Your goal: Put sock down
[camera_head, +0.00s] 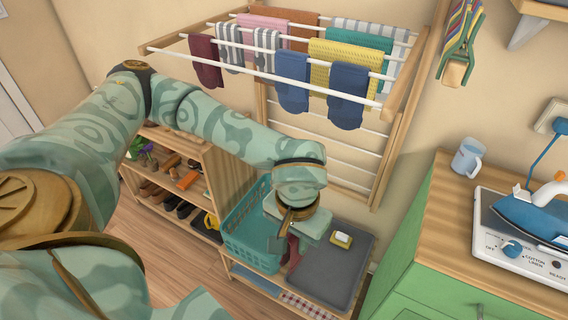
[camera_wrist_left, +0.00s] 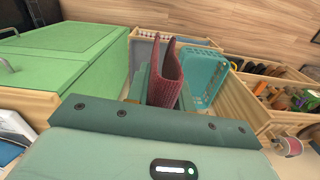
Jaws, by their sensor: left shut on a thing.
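My left gripper (camera_head: 284,243) points down over the low bench beside the drying rack. It is shut on a dark red knitted sock (camera_head: 292,250). In the left wrist view the sock (camera_wrist_left: 165,82) stands folded up between the two teal fingers. In the head view the gripper hides most of the sock, and I cannot tell whether it touches anything below. A teal laundry basket (camera_head: 244,240) is just left of the gripper and a grey mat or tray (camera_head: 325,270) just right of it. My right gripper is not in view.
A wall drying rack (camera_head: 395,95) with several socks and cloths hangs above. A yellow and white item (camera_head: 341,239) lies on the grey surface's back edge. A shoe shelf (camera_head: 190,160) stands left; a green cabinet (camera_head: 440,260) with an iron (camera_head: 530,212) stands right.

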